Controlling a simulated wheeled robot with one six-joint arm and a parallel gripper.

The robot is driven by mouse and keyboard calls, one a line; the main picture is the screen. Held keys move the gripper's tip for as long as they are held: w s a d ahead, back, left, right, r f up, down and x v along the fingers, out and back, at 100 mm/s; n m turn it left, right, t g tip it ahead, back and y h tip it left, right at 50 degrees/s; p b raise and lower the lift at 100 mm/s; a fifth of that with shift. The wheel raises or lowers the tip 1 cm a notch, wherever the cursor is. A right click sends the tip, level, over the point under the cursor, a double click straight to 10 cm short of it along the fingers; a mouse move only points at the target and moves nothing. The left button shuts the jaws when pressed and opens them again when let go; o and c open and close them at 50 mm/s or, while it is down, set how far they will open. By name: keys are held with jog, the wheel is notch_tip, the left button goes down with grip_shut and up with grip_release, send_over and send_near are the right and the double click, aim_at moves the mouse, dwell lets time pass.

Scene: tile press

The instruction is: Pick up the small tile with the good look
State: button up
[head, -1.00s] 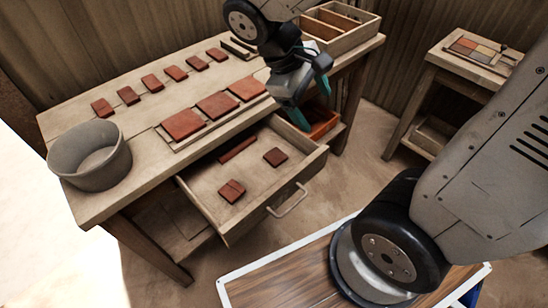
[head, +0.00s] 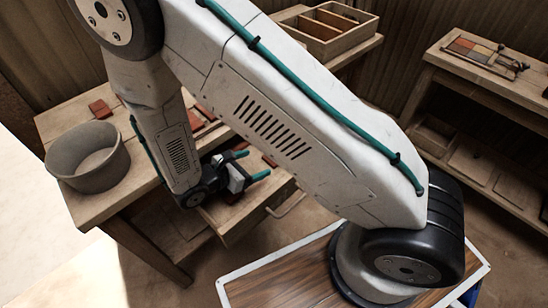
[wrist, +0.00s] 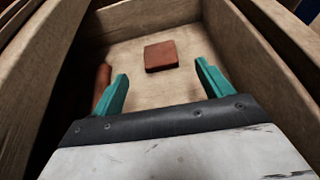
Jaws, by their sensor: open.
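My gripper (head: 252,166) is open and empty, reaching low into the pulled-out wooden drawer (wrist: 248,55). In the wrist view its teal fingers (wrist: 160,88) stand apart. A small square red-brown tile (wrist: 160,56) lies flat on the drawer floor just beyond the fingertips, roughly between their lines. Its visible face looks plain and whole. In the head view it is a small patch (head: 269,160) beside the gripper. A second dark red tile (head: 232,198) is mostly hidden by the gripper. A red strip (wrist: 102,80) lies by the drawer's left wall, partly behind the left finger.
A grey bucket (head: 88,156) stands at the bench's left end. A red tile (head: 100,109) lies behind it; my arm hides most of the bench top. A compartment box (head: 330,28) stands at the back. A side shelf (head: 480,90) is at the right.

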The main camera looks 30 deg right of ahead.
aim_at(269, 160)
jog(key=x, duration=0.7)
jog(key=shift+w+d+f, duration=0.1)
jog(key=shift+f, duration=0.3)
jog(key=c, duration=1.1)
